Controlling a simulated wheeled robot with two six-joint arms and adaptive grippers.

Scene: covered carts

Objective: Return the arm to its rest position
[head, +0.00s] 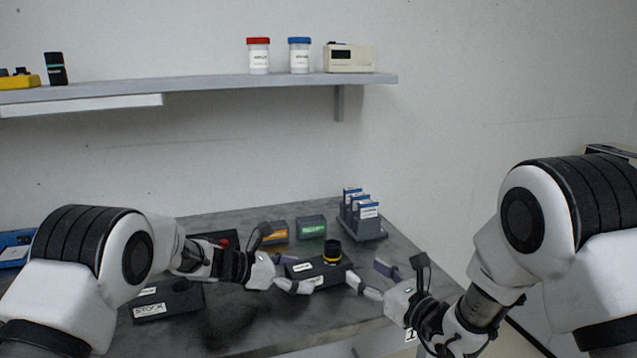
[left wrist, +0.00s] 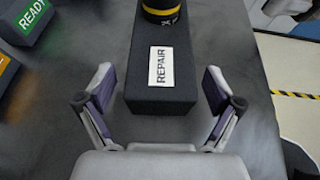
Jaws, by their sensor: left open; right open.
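My left gripper (head: 294,273) is open at the near left of a black block labelled REPAIR (head: 318,272). In the left wrist view its two fingers (left wrist: 157,78) stand apart on either side of the REPAIR block (left wrist: 163,98), with gaps at both sides and nothing held. A black cylinder with a yellow band (head: 332,252) stands on the far part of the block; its lower part shows in the left wrist view (left wrist: 162,10). My right gripper (head: 374,276) is open and empty to the right of the block, over the grey table (head: 240,335).
Behind are an orange-labelled block (head: 275,232), a green READY block (head: 311,228) and a rack (head: 366,233) of blue-and-white cases. A STOCK box (head: 165,303) lies left. A wall shelf (head: 210,82) holds jars with red (head: 258,58) and blue (head: 299,58) lids.

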